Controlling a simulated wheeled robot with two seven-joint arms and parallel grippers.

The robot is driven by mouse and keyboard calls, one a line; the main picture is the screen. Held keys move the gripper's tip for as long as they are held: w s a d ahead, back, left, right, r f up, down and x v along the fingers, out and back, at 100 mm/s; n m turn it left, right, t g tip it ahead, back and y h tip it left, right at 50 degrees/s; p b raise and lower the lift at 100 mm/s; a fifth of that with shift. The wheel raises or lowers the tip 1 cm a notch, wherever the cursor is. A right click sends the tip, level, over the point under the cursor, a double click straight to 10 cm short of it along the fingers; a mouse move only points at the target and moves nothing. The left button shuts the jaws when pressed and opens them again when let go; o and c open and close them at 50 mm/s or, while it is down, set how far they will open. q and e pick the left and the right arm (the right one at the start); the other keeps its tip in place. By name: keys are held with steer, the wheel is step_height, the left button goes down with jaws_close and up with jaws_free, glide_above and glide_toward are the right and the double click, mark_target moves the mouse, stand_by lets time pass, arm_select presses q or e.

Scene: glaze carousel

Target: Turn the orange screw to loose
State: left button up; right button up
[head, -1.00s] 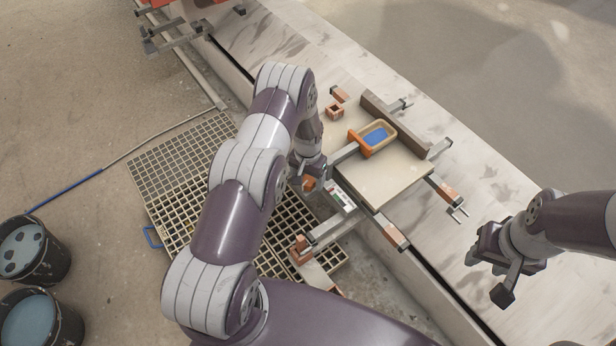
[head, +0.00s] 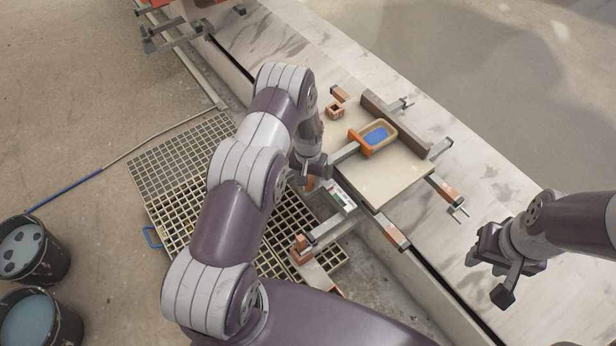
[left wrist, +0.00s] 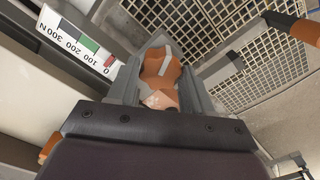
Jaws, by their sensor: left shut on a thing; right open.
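The orange screw (left wrist: 160,72) shows between the two grey fingers of my left gripper (left wrist: 158,84) in the left wrist view. It is a lobed knob with a pale stripe on its top. The left gripper (head: 311,180) is shut on it at the near edge of the bench in the head view, where the fingers hide most of the knob. A white force scale (left wrist: 82,42) marked 0 to 300 N, with green and red patches, lies beside the fingers. It also shows in the head view (head: 342,196). My right gripper (head: 500,268) is open and empty over the bench at the right.
A pale board (head: 395,182) on the bench carries a tan tray with blue inside (head: 388,127), an orange-ended pusher (head: 358,143) and a dark fence (head: 395,123). Clamps surround it. Floor grating (head: 180,160) lies below. Two buckets (head: 62,245) stand at the far left.

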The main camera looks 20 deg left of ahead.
arm_select(q)
steer(key=n, duration=0.3)
steer(key=shift+n+b, duration=0.3)
steer(key=shift+b, duration=0.1)
steer(key=n, duration=0.3)
steer(key=shift+n+b, duration=0.3)
steer(key=n, duration=0.5)
steer(key=shift+n+b, duration=0.35)
steer(key=shift+n, duration=0.05)
steer(key=shift+w+n, duration=0.1)
steer(key=shift+n, duration=0.2)
steer(key=o, duration=1)
steer(key=shift+o, duration=0.2)
step_height(320, 180, up, 13)
steer(key=p, duration=0.1)
steer(key=shift+f, duration=0.15)
